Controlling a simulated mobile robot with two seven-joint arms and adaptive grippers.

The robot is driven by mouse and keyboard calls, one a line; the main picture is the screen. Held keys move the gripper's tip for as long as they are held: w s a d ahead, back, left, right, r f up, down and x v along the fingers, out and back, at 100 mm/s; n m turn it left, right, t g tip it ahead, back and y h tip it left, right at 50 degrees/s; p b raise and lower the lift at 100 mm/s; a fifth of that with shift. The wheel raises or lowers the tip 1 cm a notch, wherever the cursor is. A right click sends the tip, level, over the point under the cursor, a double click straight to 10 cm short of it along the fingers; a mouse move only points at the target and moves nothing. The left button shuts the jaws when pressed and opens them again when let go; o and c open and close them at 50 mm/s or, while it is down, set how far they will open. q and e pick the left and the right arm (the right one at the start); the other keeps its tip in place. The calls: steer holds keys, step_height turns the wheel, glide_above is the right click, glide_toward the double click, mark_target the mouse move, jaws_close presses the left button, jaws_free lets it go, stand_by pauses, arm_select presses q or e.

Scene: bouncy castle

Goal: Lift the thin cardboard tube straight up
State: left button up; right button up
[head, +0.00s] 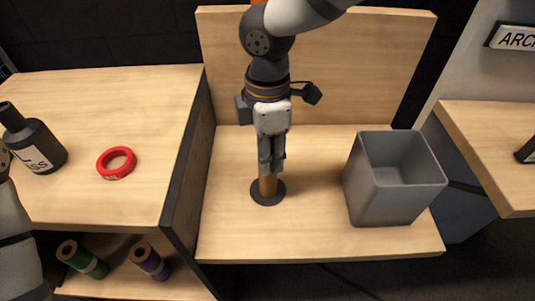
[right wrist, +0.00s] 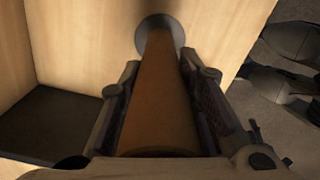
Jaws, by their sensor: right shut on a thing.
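The thin cardboard tube (head: 268,184) is brown and stands upright on a dark round base (head: 268,192) on the wooden bench. My right gripper (head: 271,165) comes down from above and is shut on the tube, hiding its upper part. In the right wrist view the tube (right wrist: 160,95) runs between the two fingers toward the dark round base (right wrist: 159,30). I cannot tell whether the tube's lower end touches the base. My left gripper is not in view; only part of my left arm shows at the left edge.
A grey open bin (head: 395,185) stands right of the tube. A dark divider (head: 187,165) separates the left table, which holds a red ring (head: 116,163) and a dark bottle (head: 34,140). Green (head: 83,259) and purple (head: 150,261) rolls lie on a lower shelf. A wooden back panel rises behind.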

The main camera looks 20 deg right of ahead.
step_height(320, 180, up, 18)
steer(key=shift+p, duration=0.4)
steer(key=shift+f, duration=0.1)
